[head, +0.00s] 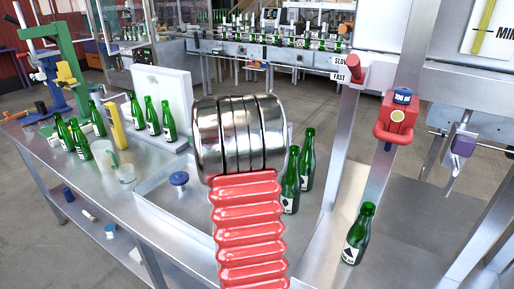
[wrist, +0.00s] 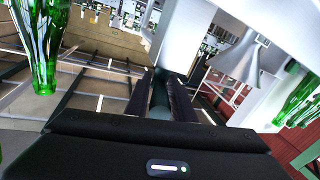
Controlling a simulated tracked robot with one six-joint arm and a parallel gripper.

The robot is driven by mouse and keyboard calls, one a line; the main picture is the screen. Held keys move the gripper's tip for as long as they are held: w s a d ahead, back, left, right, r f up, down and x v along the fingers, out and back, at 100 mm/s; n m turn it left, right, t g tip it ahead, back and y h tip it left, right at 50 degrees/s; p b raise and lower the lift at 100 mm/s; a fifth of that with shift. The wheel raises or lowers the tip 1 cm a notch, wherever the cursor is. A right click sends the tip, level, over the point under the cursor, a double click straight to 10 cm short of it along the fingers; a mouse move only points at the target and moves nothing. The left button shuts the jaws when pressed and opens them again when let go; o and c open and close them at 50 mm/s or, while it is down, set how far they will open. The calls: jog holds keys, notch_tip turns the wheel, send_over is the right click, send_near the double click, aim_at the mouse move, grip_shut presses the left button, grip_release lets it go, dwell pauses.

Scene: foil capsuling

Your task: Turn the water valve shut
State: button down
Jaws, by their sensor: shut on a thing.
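In the wrist view my gripper (wrist: 160,97) has its two dark fingers on either side of a narrow dark teal piece (wrist: 160,92) and is shut on it. I cannot tell what this piece belongs to. The head view does not show my gripper. At the right of the head view, a metal tap-like fitting with a purple knob (head: 463,144) hangs on the frame. A red block with a blue knob (head: 397,117) sits on a post to its left. No label shows which of these is the water valve.
Several green bottles stand on the steel bench (head: 60,165); one bottle (head: 357,235) stands at the right. A blue knob (head: 179,179) stands in the shallow tray. A red lever (head: 352,69) is by the SLOW/FAST label. The wrist view shows a grey cone (wrist: 241,57).

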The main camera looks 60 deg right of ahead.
jog(key=c, duration=1.7)
grip_release()
jog(key=shift+a, duration=0.1)
jog(key=v, duration=1.3)
jog(key=shift+s+a, duration=0.2)
jog(key=shift+a, duration=0.05)
